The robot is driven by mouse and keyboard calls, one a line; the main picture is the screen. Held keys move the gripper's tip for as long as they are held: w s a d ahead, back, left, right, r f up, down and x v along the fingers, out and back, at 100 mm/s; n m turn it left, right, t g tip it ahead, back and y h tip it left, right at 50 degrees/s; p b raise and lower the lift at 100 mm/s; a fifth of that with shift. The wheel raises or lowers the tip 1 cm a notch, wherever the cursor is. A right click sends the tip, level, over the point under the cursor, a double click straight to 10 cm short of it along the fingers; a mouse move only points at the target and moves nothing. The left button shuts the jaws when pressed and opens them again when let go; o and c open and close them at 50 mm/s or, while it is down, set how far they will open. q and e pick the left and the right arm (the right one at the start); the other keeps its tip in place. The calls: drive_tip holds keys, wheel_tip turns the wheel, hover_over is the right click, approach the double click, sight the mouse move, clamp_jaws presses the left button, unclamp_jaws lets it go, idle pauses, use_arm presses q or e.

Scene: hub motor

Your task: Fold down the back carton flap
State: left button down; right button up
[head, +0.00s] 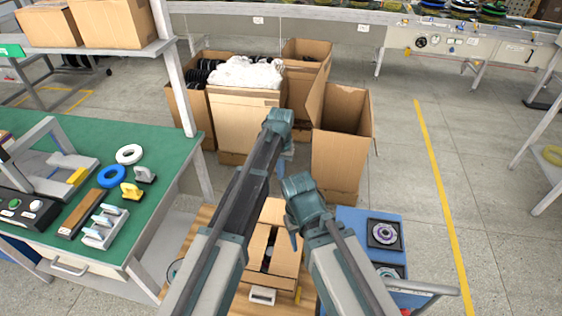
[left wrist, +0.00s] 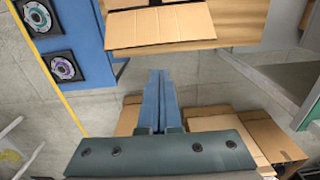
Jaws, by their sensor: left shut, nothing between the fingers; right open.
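The small open carton (head: 285,262) sits on a wooden-topped table in the head view, with a dark gap between its side flaps. Its back flap (head: 273,211) shows at the far end, sticking outward. In the left wrist view the back flap (left wrist: 160,25) is a broad cardboard panel at the top. My left gripper (head: 287,155) is beyond the carton's far side, partly hidden by its own wrist. Its fingers (left wrist: 158,75) are shut and empty, apart from the flap's edge. My right gripper (head: 294,238) is open above the carton's right side; its fingers are mostly hidden by my arm.
Large cartons (head: 340,150) stand on the floor behind, one with white packing (head: 245,73). A blue cart (head: 350,222) with motor parts is right of the wooden table (head: 200,222). A green workbench (head: 165,145) stands left. Floor shows between the table and large cartons.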

use_arm(q)
wheel_tip(320, 180, down, 11)
drive_tip(key=w+b, duration=0.3)
drive_tip(key=b, duration=0.8)
drive_tip(key=shift+d, duration=0.2)
drive_tip(key=shift+s, duration=0.15)
